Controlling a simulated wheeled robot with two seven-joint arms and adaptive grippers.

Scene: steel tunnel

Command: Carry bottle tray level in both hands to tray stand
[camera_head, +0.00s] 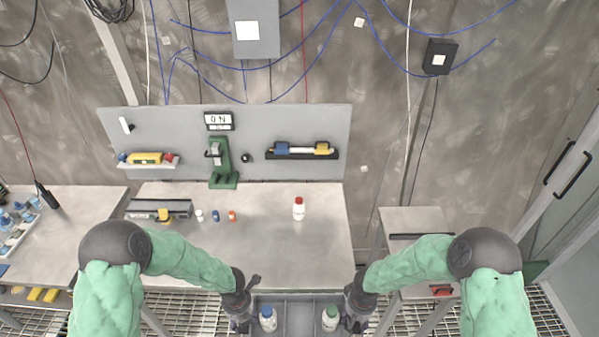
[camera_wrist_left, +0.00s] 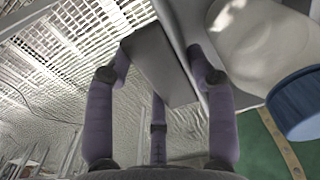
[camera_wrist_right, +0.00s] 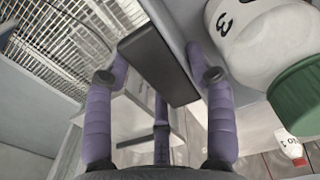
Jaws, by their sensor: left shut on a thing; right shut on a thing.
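The grey bottle tray (camera_head: 297,318) is at the bottom middle of the head view, cut off by the lower edge. It holds a blue-capped white bottle (camera_head: 268,318) and a green-capped white bottle (camera_head: 330,318), both upright. My left gripper (camera_head: 240,310) is shut on the tray's left handle (camera_wrist_left: 160,65). My right gripper (camera_head: 357,308) is shut on the right handle (camera_wrist_right: 158,62). The tray looks about level in the head view. A narrow grey stand (camera_head: 415,220), perhaps the tray stand, is at the right, beyond my right arm.
A workbench (camera_head: 275,240) is ahead of the tray, with a red-capped bottle (camera_head: 298,209), small bottles and a green press (camera_head: 221,165). Another table (camera_head: 85,215) is at the left. A grey door (camera_head: 570,180) is at the right. Grated floor shows below.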

